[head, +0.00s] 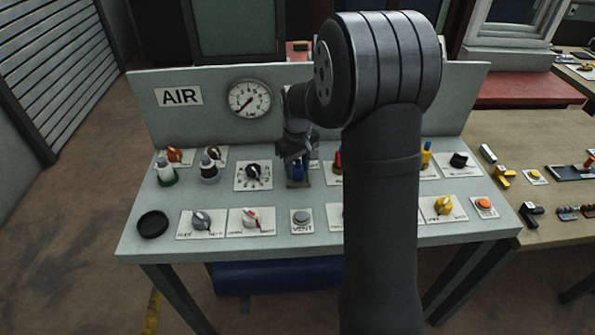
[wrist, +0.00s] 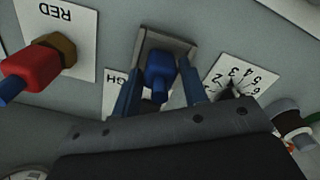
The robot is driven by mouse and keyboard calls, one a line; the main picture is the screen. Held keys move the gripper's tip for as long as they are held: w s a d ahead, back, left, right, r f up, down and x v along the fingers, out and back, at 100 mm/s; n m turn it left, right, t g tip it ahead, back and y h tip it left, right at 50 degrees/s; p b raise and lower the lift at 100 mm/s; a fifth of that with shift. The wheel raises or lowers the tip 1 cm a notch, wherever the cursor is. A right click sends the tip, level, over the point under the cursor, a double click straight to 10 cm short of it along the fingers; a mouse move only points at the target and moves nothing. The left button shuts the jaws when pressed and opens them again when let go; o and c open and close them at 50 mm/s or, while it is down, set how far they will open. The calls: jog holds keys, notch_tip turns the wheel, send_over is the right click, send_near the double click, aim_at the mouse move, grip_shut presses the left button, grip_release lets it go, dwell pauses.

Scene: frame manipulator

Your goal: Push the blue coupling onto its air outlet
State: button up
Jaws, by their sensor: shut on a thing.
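The blue coupling (wrist: 160,70) is between the two fingers of my gripper (wrist: 159,82) in the wrist view, and the gripper is shut on it. A grey metal block or bracket (wrist: 172,40) is directly behind the coupling; I cannot tell whether they touch. In the head view the blue coupling (head: 297,172) is low at the panel, under my gripper (head: 296,157). No bare air outlet for the blue coupling can be made out; my arm and gripper hide part of the panel.
A red coupling (wrist: 32,68) is at a brass fitting (wrist: 57,46) beside the RED label (wrist: 57,14). A numbered dial (wrist: 238,82) lies close on the other side. The head view shows a pressure gauge (head: 249,98), a VENT button (head: 301,217) and a black dish (head: 152,223).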

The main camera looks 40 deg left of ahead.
jog(key=shift+r, duration=0.1)
notch_tip(320, 180, up, 4)
jog(key=shift+r, duration=0.1)
jog(key=w+d+r, duration=0.4)
jog(key=d+r, duration=0.2)
jog(key=d, duration=0.5)
jog(key=shift+r, duration=0.35)
jog(key=w+d+f, duration=0.1)
jog(key=w+d, duration=0.1)
jog(key=w, duration=0.5)
jog(key=w+d+f, duration=0.1)
jog(key=w+d, duration=0.2)
jog(key=w, duration=0.5)
jog(key=shift+w, duration=0.2)
jog(key=shift+f, duration=2.95)
